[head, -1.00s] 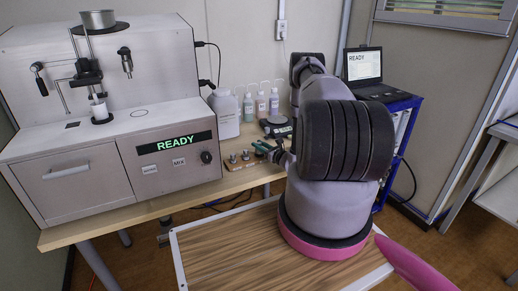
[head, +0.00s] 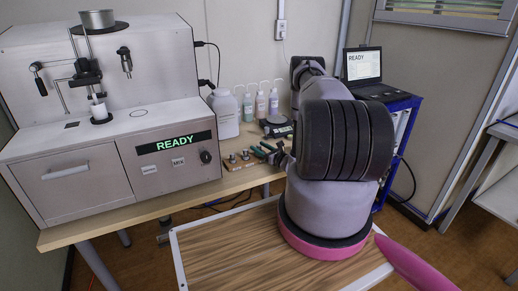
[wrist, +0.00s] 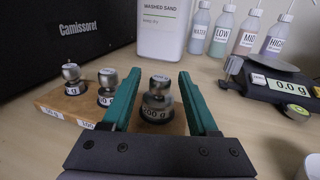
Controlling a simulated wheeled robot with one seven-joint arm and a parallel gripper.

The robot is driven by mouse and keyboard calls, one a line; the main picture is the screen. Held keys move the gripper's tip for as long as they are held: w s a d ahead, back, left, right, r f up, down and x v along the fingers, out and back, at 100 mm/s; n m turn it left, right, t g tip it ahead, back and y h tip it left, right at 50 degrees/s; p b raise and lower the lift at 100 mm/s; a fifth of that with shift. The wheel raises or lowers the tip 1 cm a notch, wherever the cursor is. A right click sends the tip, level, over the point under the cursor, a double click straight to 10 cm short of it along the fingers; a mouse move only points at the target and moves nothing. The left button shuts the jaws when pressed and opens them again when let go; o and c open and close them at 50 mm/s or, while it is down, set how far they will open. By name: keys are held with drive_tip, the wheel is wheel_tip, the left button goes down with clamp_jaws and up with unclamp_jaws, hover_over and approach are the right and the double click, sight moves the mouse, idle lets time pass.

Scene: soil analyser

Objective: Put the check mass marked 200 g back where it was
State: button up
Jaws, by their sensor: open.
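My gripper (wrist: 153,92) is open, with one green finger on each side of a metal check mass (wrist: 157,88). That mass has a knob on top and stands at the right end of a wooden rack (wrist: 58,112), apparently seated, with a label reading about 200 g in front. I see no firm contact between the fingers and the mass. Two other knobbed masses, left (wrist: 72,75) and middle (wrist: 107,88), stand on the rack to its left. In the head view my gripper (head: 270,152) is at the right end of the rack (head: 240,164).
A balance (wrist: 275,82) reading 0.0 g stands to the right. A washed sand container (wrist: 166,28) and several labelled bottles (wrist: 222,35) stand behind. The analyser (head: 105,130), showing READY, is left of the rack. Bare tabletop lies between rack and balance.

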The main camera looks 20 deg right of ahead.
drive_tip(key=v, duration=1.1)
drive_tip(key=shift+s, duration=0.25)
drive_tip(key=w+a+r+n+g+y, duration=0.25)
drive_tip(key=a+r+n+y, duration=0.2)
drive_tip(key=r, duration=0.45)
drive_tip(key=w+a+r+n+g+y, duration=0.25)
drive_tip(key=a+r+n+y, duration=0.2)
drive_tip(key=r, duration=0.45)
drive_tip(key=s+a+r+n+g, duration=0.3)
drive_tip(key=a+r+n+g, duration=0.15)
drive_tip(key=r, duration=0.25)
drive_tip(key=s+a+r+n+g, duration=0.3)
drive_tip(key=a+r, duration=0.2)
drive_tip(key=r, duration=0.3)
drive_tip(key=s+a+r+n+g+h, duration=0.45)
drive_tip(key=s+a+r+n, duration=0.2)
drive_tip(key=s+r, duration=0.45)
drive_tip(key=s+d+r+n+t+h, duration=0.3)
drive_tip(key=s+r+n+t+h, duration=0.2)
drive_tip(key=s, duration=0.8)
wheel_tip(320, 180, up, 4)
drive_tip(key=t+h, duration=0.2)
drive_tip(key=shift+d+h, duration=0.2)
drive_tip(key=shift+h, duration=0.15)
drive_tip(key=shift+s, duration=0.15)
